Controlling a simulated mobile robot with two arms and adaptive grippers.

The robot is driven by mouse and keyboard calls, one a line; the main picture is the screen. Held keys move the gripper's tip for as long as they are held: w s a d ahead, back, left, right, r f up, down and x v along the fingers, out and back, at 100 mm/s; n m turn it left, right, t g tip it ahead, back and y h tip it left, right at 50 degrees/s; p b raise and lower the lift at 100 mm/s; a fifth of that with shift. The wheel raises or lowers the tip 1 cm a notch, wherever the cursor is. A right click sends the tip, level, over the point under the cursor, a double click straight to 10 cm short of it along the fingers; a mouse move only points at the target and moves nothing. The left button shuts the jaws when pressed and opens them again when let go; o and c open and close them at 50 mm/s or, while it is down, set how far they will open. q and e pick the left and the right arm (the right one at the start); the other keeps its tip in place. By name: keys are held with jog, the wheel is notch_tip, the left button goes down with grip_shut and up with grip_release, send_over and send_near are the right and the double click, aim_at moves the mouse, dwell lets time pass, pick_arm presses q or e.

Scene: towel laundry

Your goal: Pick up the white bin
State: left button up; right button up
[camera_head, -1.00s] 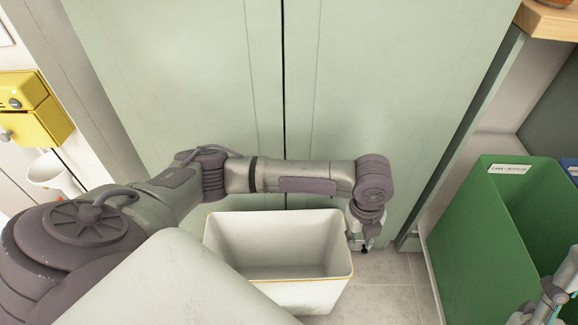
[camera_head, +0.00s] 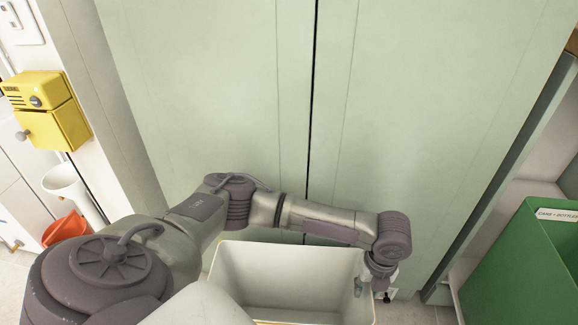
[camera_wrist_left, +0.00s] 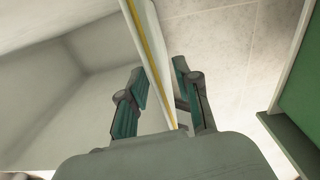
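The white bin (camera_head: 240,270) stands in front of the pale green cabinet, its upper part in view in the head view and its front cut off below. My left gripper (camera_head: 373,289) straddles its right rim, one finger inside the bin and one outside. In the left wrist view the rim of the bin (camera_wrist_left: 153,50), with a yellow line along it, runs between the two teal-padded fingers (camera_wrist_left: 160,88). The fingers are apart, with a narrow gap on the outer side. My right gripper is out of view.
The green cabinet doors (camera_head: 420,110) rise close behind the bin. A green container (camera_head: 525,265) with a label stands at the right, with floor (camera_head: 415,314) between it and the bin. A yellow box (camera_head: 50,115), a white container (camera_head: 65,185) and an orange one (camera_head: 62,230) are at the left.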

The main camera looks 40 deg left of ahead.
aim_at(360, 306)
pick_arm(q)
notch_tip(360, 306, down, 4)
jog(key=shift+r+b, duration=0.25)
jog(key=shift+b, duration=0.5)
grip_shut()
